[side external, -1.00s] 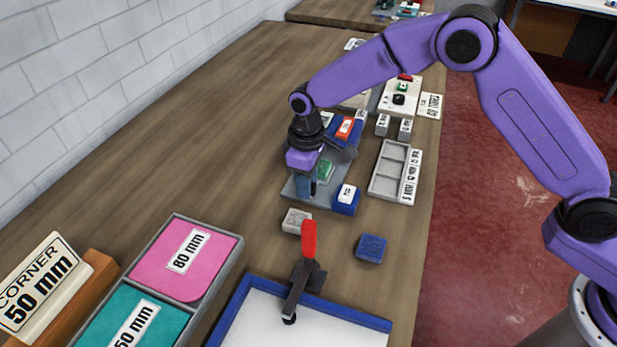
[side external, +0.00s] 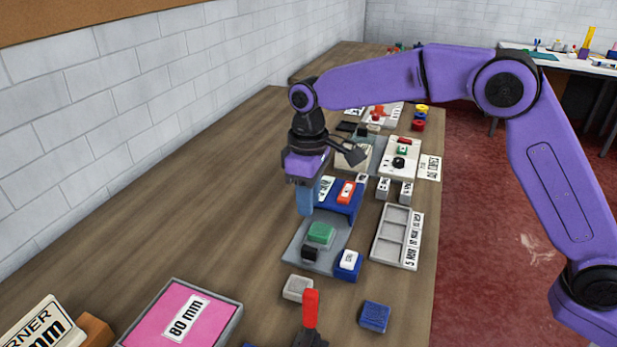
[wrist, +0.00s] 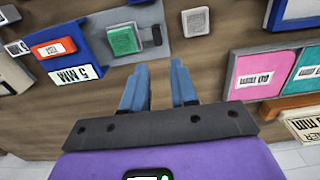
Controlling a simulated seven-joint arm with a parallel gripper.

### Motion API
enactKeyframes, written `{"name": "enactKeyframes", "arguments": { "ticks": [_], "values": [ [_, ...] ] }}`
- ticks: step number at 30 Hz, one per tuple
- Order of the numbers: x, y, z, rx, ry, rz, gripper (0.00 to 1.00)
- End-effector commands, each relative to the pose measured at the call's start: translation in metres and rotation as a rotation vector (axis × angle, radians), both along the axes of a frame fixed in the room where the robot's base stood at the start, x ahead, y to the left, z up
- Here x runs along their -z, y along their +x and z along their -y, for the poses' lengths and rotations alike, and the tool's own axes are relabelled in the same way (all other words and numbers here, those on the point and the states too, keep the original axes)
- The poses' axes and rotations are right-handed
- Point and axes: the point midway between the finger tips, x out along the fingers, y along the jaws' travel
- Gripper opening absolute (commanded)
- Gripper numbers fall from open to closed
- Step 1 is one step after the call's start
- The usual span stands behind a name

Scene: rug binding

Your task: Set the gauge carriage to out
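The gauge is a grey plate (side external: 315,260) with a blue body (side external: 345,205) at its far end. The blue body carries a red switch (side external: 346,192) and a white label, which reads 5 MM in the wrist view (wrist: 75,74). A green block (side external: 320,233) and a small black knob (side external: 310,254) sit on the plate. No label tells me which part is the carriage. My gripper (side external: 305,208) hangs above the plate's left side, beside the blue body. In the wrist view my gripper (wrist: 158,75) is open and empty, its fingers apart over bare wood.
A blue block with a white top (side external: 347,264) stands by the plate's near right corner. A grey tray (side external: 396,236) lies to the right. A red-handled clamp (side external: 310,310) stands upright in front.

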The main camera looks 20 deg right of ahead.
Motion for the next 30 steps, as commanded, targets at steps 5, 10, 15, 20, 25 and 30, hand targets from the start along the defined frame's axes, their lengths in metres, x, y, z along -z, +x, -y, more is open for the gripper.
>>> {"name": "enactKeyframes", "arguments": {
  "ticks": [5,10,15,20,25,30],
  "values": [
    [-0.028,0.000,-0.001,-0.001,0.001,0.001,0.28],
    [-0.041,0.000,0.000,0.000,0.001,0.001,0.28],
    [-0.044,0.000,0.000,0.000,0.000,0.000,0.28],
    [-0.044,0.000,0.000,0.000,0.000,0.000,0.28],
    [-0.043,0.000,0.000,0.000,0.000,0.000,0.28],
    [-0.045,-0.004,0.002,-0.005,0.000,0.000,0.28]
  ]
}}
